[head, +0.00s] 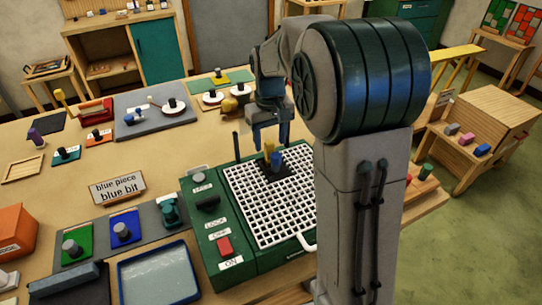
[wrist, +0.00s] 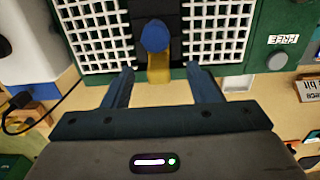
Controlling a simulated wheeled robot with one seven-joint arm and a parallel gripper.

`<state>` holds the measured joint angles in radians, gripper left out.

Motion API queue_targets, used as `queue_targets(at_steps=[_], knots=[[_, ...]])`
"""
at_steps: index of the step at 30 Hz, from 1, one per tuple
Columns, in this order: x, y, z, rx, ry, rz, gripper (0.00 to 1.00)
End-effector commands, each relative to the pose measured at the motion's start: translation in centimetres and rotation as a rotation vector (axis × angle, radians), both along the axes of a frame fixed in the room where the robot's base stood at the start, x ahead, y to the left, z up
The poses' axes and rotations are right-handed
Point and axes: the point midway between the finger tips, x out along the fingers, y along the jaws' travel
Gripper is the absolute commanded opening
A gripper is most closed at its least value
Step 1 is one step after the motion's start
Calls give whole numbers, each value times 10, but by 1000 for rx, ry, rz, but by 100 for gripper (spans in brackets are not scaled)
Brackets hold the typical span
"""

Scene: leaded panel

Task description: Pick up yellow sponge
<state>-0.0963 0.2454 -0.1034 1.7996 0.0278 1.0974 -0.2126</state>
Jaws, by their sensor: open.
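A small yellow piece, likely the sponge (head: 269,147), shows at the dark patch on the white grid of the green machine (head: 208,225). In the wrist view the yellow piece (wrist: 159,70) lies between and just beyond my fingertips, partly behind a blue round-topped piece (wrist: 154,36). That blue-grey piece (head: 276,162) stands beside it in the head view. My gripper (head: 270,140) is above the grid, pointing down, open and empty. Its two blue fingers (wrist: 161,78) show apart in the wrist view, one on each side of the yellow piece. Contact cannot be told.
The machine has a red switch (head: 224,246) and a black knob (head: 207,202) on its left side. A sign (head: 117,187) reading "blue piece, blue bit" stands to the left. A blue tray (head: 158,273) sits in front.

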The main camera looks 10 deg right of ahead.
Motion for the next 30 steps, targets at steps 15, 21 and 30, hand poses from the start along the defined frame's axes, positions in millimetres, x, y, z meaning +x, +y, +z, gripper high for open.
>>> queue_targets(at_steps=[15, 21, 30], knots=[[2, -1, -52, 1, 0, 1, 53], [3, -1, -52, 1, 0, 1, 42], [3, -1, -52, 1, 0, 1, 6]])
